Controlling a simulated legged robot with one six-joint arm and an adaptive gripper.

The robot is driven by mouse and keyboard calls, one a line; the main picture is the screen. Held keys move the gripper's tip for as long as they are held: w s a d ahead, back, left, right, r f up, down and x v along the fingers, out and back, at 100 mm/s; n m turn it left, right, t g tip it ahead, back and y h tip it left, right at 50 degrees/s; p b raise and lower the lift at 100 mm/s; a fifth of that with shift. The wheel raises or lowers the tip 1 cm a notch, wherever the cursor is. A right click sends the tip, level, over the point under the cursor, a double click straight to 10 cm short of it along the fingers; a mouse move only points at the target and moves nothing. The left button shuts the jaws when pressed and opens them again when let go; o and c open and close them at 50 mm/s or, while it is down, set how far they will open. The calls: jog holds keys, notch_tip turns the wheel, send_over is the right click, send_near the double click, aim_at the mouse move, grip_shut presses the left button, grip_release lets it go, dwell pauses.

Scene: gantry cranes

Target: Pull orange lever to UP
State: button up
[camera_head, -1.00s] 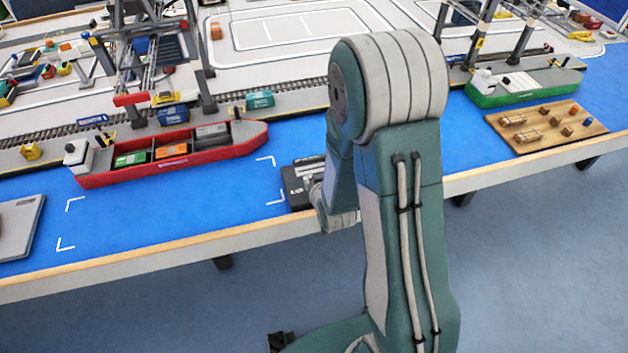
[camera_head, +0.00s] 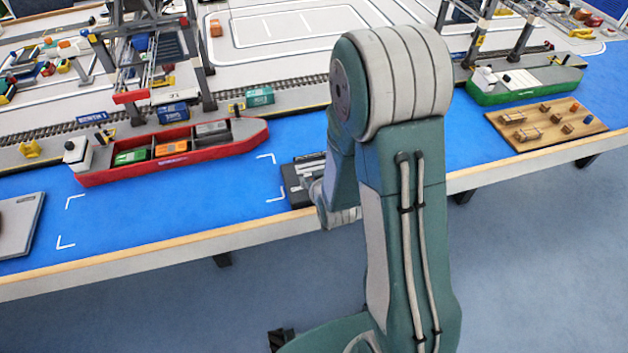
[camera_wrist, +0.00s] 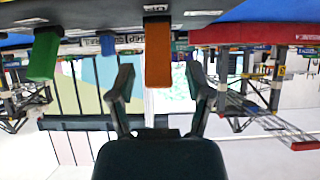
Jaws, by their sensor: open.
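The orange lever (camera_wrist: 158,55) stands out from a dark console panel (camera_wrist: 110,18), which fills the top of the wrist view; that view appears upside down. A label sits by the lever's base, only partly readable. My gripper (camera_wrist: 159,72) is open, with one dark fingertip on each side of the orange lever in the picture. No contact shows, and I cannot tell how deep the lever sits between the fingers. In the head view the console (camera_head: 292,185) is at the table's front edge, partly behind my arm. My gripper and the orange lever cannot be made out there.
A green lever (camera_wrist: 43,55) and a blue lever (camera_wrist: 107,44) stand to the left of the orange one in the wrist view. A red ship (camera_head: 180,150), a green ship (camera_head: 520,88) and a wooden board (camera_head: 545,125) lie on the blue table top (camera_head: 150,205).

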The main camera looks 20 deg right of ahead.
notch_tip(320, 180, up, 9)
jog(key=shift+r, duration=0.1)
dwell(0.4)
dwell(2.3)
jog(key=s+r+g, duration=0.2)
jog(key=s+r, duration=0.6)
jog(key=s, duration=0.3)
jog(key=s+r+g, duration=0.3)
jog(key=s+r, duration=0.5)
jog(key=s, duration=0.3)
jog(key=shift+s+g, duration=0.15)
jog(key=shift+g, duration=0.15)
